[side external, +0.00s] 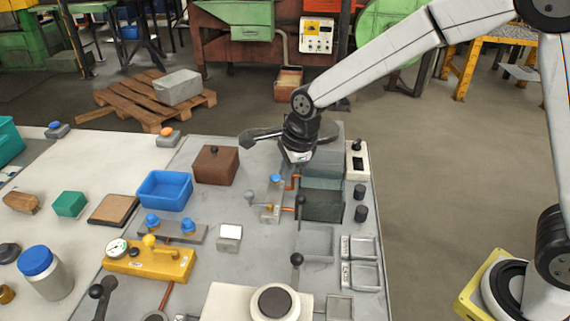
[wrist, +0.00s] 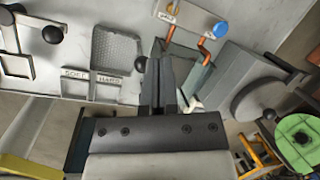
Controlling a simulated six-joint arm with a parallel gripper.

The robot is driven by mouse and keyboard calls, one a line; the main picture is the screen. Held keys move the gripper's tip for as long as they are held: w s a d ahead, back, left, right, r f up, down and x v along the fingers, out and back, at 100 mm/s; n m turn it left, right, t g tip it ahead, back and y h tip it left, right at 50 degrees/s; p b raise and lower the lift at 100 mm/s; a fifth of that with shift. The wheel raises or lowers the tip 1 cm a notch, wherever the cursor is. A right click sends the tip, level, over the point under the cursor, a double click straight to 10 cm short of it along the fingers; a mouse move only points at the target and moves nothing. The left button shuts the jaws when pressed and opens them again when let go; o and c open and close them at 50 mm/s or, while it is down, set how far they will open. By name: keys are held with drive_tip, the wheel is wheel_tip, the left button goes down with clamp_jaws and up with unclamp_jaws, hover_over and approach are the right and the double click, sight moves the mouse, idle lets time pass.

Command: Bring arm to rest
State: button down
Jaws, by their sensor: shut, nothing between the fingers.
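My gripper (side external: 297,157) hangs from the arm over the far right part of the grey work table (side external: 215,275). It is above and beside a grey-green box-like unit (side external: 322,205). In the wrist view my gripper (wrist: 161,45) shows its two dark fingers closed together, with nothing between them. The fingers reach up over the table near the unit with copper-coloured pipes (wrist: 205,45). In the side view the fingertips are partly hidden, so I cannot tell how far above the unit they are.
A brown box (side external: 216,165) and a blue bin (side external: 165,190) stand left of my gripper. A yellow device with a gauge (side external: 150,262) is nearer. Knobs and levers stick up, including a black-knobbed lever (side external: 297,260). The floor right of the table is clear up to my base.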

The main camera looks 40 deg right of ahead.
drive_tip(key=s+d+f+n, duration=0.1)
drive_tip(key=s+d+n, duration=0.5)
drive_tip(key=s+n, duration=0.2)
drive_tip(key=s+d+f+n+h, duration=0.1)
drive_tip(key=s+d+f+n, duration=0.1)
drive_tip(key=s+d+n, duration=0.4)
drive_tip(key=s+n, duration=0.3)
drive_tip(key=n, duration=0.4)
drive_tip(key=shift+d, duration=0.4)
